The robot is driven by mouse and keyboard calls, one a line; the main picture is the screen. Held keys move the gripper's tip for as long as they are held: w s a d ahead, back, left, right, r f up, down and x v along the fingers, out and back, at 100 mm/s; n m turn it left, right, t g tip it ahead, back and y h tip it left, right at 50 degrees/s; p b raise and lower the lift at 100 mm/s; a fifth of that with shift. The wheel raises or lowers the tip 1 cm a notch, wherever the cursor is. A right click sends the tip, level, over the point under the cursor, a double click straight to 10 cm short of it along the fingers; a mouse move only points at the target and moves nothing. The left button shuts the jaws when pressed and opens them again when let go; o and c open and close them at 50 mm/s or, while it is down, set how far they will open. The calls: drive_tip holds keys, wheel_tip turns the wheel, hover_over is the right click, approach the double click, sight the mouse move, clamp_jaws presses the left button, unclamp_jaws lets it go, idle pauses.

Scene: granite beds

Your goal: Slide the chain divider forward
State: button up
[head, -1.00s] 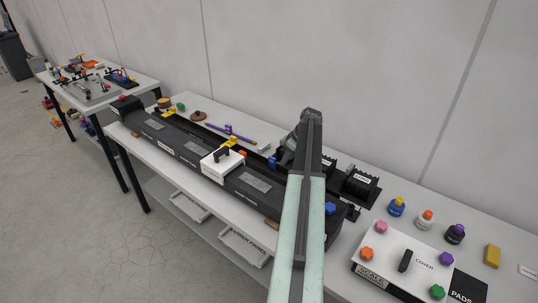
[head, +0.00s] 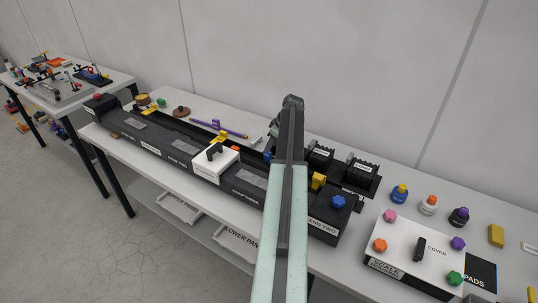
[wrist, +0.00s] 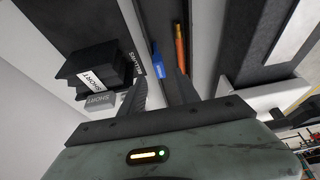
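A long black bed (head: 248,196) lies along the grey table, with a white carriage block (head: 215,163) on it. No label names the chain divider, so I cannot tell which part it is. My gripper is largely hidden behind my arm in the head view. In the wrist view my gripper (wrist: 160,90) has its fingers apart, with nothing visibly held. Beyond the fingertips a slim blue part (wrist: 156,59) and an orange part (wrist: 180,48) stand near the dark bed. The blue part also shows left of my arm in the head view (head: 267,157).
A purple rod (head: 218,128) lies behind the bed. A white cover with knobs (head: 405,248) stands at the right.

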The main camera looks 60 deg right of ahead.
sight(268, 157)
drive_tip(key=b+x, duration=0.3)
drive_tip(key=x, duration=0.2)
drive_tip(key=shift+s, duration=0.1)
drive_tip(key=shift+r, duration=0.1)
clamp_jaws()
idle(1.1)
